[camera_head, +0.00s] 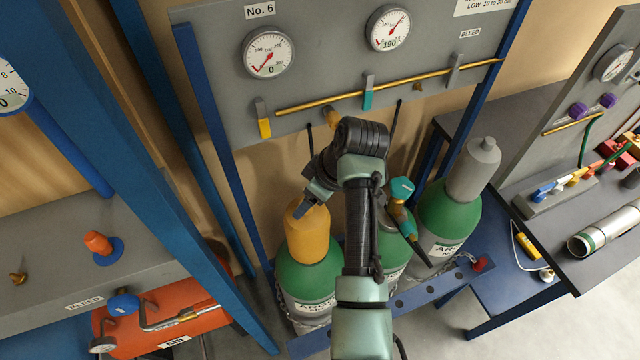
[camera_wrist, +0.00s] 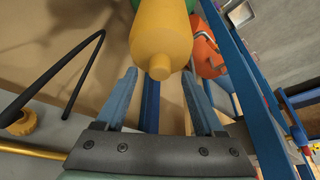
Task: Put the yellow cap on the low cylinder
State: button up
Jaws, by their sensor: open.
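The yellow cap (camera_head: 307,238) sits upright on top of the left green cylinder (camera_head: 308,278) in the head view. In the wrist view the yellow cap (camera_wrist: 161,35) is straight ahead, its narrow knob towards me, with a bit of green behind it. My gripper (camera_head: 306,207) is at the cap's top. In the wrist view the gripper (camera_wrist: 159,76) is open, its two blue fingers apart on either side of the knob, with nothing held between them. The cap's join with the cylinder is partly hidden.
The middle cylinder (camera_head: 394,262) carries a teal regulator (camera_head: 402,190). The right cylinder (camera_head: 447,222) wears a grey cap (camera_head: 473,170). The panel behind has a left gauge (camera_head: 268,53) near 0, a right gauge (camera_head: 388,29) marked 190, and a brass pipe (camera_head: 420,82). Blue posts (camera_head: 215,130) flank the cylinders.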

jog(key=v, duration=1.1)
jog(key=shift+r, duration=0.35)
jog(key=shift+s+d, duration=0.1)
